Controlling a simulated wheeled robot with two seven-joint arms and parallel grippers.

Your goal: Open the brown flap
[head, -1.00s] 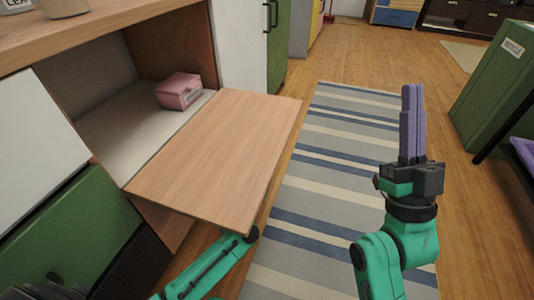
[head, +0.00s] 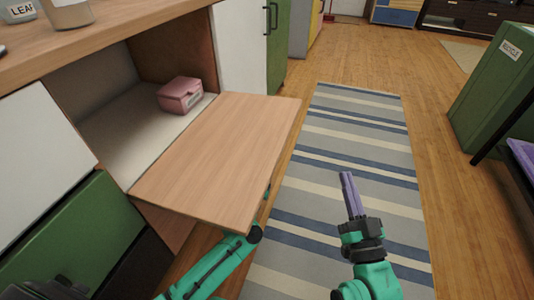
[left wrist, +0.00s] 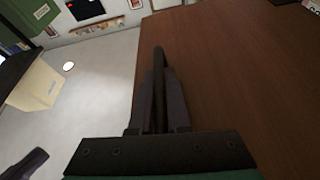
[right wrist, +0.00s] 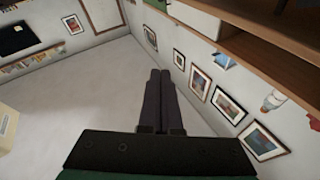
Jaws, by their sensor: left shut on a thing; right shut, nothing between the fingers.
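The brown flap (head: 225,155) is a wooden panel. It stands folded down and roughly level, sticking out from the open cabinet compartment (head: 100,110). My left arm reaches under the flap, which hides most of the left gripper in the head view. In the left wrist view my left gripper (left wrist: 158,90) lies against the flap's brown face (left wrist: 235,75), shut on a slim dark bar (left wrist: 158,58) that looks like the flap's handle. My right gripper (head: 347,178) is shut and empty over the striped rug, right of the flap and apart from it. Its closed fingers also show in the right wrist view (right wrist: 159,75).
A pink box (head: 180,95) sits inside the compartment. A cup (head: 68,12) stands on the wooden counter above. A green recycle bin (head: 497,95) and a dark-framed stand (head: 505,150) are at the right. The striped rug (head: 350,130) between is clear floor.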

